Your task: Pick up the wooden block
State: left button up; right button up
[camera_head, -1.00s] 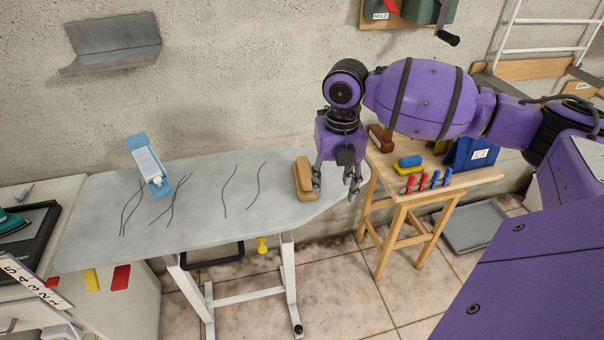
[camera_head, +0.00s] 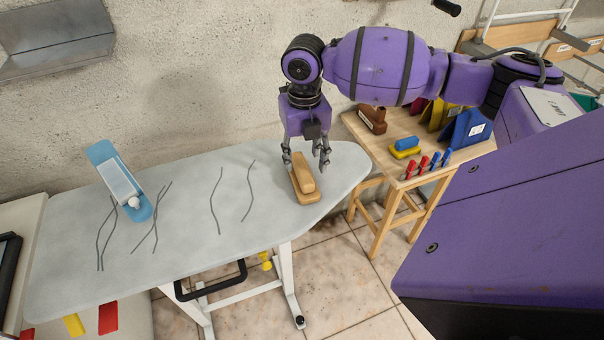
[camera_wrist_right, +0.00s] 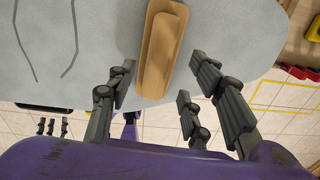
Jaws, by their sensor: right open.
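The wooden block (camera_head: 304,175) is a light brown piece lying on a flat wooden base, the block plinth (camera_head: 308,199), near the right end of the grey ironing board. My right gripper (camera_head: 306,166) is open over the block, with fingers on either side of it in the head view. In the right wrist view the block (camera_wrist_right: 161,52) lies beyond the spread fingertips of my right gripper (camera_wrist_right: 160,85), on its plinth (camera_wrist_right: 147,30). I cannot tell whether any finger touches it.
A wooden side table (camera_head: 375,152) with coloured items stands to the right. The board between bottle and block is clear.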

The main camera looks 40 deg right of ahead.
aim_at(302, 167)
jog(key=f, duration=0.4)
jog(key=shift+w+a, duration=0.1)
jog(key=shift+w, duration=0.2)
jog(key=shift+f, duration=0.1)
jog(key=c, duration=0.9)
jog(key=shift+c, duration=1.4)
pick_arm(q)
jog(key=shift+w+r, duration=0.35)
jog(key=shift+w, duration=0.35)
pick_arm(e)
grip_shut()
